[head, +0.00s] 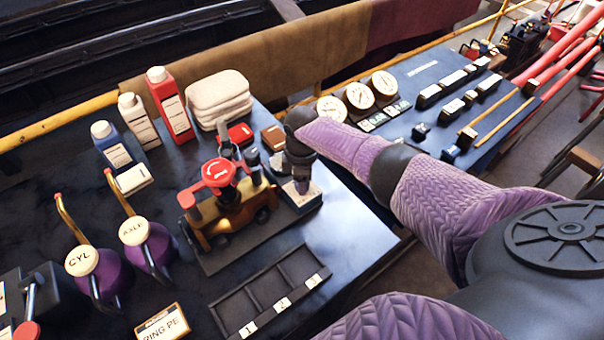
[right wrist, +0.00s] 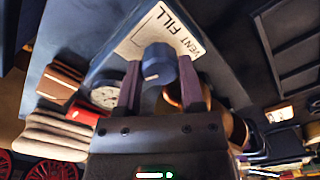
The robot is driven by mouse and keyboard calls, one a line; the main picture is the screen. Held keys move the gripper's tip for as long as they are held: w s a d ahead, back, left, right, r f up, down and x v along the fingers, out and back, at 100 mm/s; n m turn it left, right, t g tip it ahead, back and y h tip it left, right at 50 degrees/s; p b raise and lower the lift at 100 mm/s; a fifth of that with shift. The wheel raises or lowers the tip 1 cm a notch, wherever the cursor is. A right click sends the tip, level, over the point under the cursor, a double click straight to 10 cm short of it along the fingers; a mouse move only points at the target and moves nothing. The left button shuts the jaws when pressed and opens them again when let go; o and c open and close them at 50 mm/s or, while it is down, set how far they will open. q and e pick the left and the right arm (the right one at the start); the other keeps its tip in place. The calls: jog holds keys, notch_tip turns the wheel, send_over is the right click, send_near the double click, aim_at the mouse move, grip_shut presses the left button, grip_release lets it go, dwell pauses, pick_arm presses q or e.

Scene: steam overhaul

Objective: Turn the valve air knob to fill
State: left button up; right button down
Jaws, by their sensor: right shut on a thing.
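The valve air knob (right wrist: 158,64) is a dark blue-grey round knob with a small light mark, seen in the right wrist view. It stands beside a pale plate (right wrist: 160,32) lettered VENT and FILL. My right gripper (right wrist: 160,72) has one finger on each side of the knob and is shut on it. Which word the mark points to, I cannot tell. My left gripper is not in view.
Left of the gripper stands a brass model engine (head: 235,215) with a red round top (head: 218,171). A three-slot tray (head: 250,322) lies in front. Folded cloths (head: 217,95), bottles and two purple oil cans stand left. Gauges (head: 359,96) are on the blue panel to the right.

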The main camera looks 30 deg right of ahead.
jog(key=m, duration=0.2)
jog(key=shift+r+m+p, duration=0.1)
jog(key=shift+m+p, duration=0.3)
jog(key=m, duration=0.3)
jog(key=shift+m+p, duration=0.3)
jog(key=shift+p, duration=0.1)
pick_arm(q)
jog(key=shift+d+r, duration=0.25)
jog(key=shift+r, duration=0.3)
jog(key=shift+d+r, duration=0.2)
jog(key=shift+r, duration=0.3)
pick_arm(e)
jog(key=shift+m, duration=0.5)
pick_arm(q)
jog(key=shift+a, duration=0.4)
pick_arm(e)
jog(key=shift+w+m, duration=0.1)
jog(key=shift+m, duration=0.2)
